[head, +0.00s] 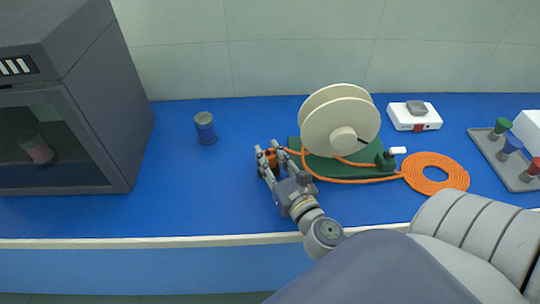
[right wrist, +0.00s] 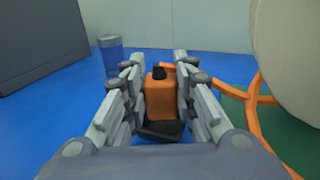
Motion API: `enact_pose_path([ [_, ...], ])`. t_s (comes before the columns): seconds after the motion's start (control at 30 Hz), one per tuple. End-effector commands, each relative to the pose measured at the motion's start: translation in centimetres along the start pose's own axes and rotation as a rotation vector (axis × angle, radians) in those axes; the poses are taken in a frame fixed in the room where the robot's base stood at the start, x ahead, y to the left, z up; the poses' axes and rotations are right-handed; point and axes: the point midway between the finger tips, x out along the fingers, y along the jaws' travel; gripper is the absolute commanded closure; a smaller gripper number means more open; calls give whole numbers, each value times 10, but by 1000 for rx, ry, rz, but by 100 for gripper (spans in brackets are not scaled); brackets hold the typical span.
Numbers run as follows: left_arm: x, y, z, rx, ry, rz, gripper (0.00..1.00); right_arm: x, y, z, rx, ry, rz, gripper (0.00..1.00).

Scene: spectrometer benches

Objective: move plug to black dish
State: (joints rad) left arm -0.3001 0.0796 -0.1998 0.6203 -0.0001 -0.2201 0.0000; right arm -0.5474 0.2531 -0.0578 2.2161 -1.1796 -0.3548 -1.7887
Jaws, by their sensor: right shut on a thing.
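The plug is an orange block with a black tip. In the head view the plug (head: 271,156) is between the fingers of my right gripper (head: 267,158), left of a cream reel. In the right wrist view the orange plug (right wrist: 160,97) stands upright between the two fingers of the gripper (right wrist: 158,88), which is shut on it. A flat dark piece (right wrist: 160,132) shows just below the plug. I cannot tell whether it is the black dish or part of the plug. No other black dish is clear. My left gripper is not in view.
The cream reel (head: 340,120) stands on a green base (head: 352,170), with orange cable (head: 436,156) coiled to its right. A blue jar (head: 205,128) stands at left, near a dark cabinet (head: 110,100). A white box (head: 414,116) and a grey rack (head: 505,165) are at right.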

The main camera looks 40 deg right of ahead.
Motion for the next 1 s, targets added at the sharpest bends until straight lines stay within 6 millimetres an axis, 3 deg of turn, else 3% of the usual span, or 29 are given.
enact_pose_path([
  [0.57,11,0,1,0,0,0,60,0,0,-13,-1,0,0,98],
  [0.6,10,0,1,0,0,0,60,0,0,-12,-1,0,0,68],
  [1.0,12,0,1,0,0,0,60,-3,0,-13,0,0,0,66],
])
